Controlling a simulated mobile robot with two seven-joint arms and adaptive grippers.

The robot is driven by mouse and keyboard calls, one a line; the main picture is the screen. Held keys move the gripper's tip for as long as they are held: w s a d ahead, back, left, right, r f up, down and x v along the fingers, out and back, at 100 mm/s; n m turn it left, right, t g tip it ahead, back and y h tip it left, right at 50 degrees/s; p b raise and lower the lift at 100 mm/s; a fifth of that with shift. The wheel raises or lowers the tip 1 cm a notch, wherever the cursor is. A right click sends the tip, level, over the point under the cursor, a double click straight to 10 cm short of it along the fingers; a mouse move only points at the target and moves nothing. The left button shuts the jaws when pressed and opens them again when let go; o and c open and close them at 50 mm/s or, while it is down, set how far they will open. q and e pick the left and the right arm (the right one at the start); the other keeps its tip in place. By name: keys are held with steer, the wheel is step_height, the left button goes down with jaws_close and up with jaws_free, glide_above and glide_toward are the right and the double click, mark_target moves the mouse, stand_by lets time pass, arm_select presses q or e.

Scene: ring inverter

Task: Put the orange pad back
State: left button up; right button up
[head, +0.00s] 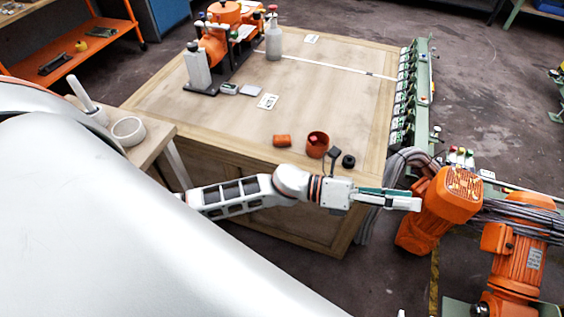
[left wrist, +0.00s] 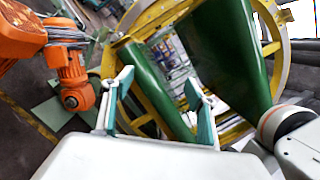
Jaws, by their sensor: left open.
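The pad does not show in the left wrist view. My right gripper is not in view.
A small black round part (head: 348,161) lies right of the cup. Orange motors (head: 456,193) stand close to my left gripper. A grey bottle (head: 274,42) and an orange machine (head: 214,45) are at the back.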

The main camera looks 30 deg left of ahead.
arm_select(q)
steer(key=a+f+n+t+y, duration=0.8)
steer(key=a+f+n+y, duration=0.3)
steer(key=n, duration=1.3)
steer(key=s+a+f+n+g+y, duration=0.4)
steer(key=s+a+f+n, duration=0.6)
steer(key=s+f+n, duration=0.2)
step_height(320, 180, down, 3)
steer(key=shift+s+a+r+y, duration=0.15)
steer(key=shift+s+a+y, duration=0.2)
steer(key=shift+s, duration=0.35)
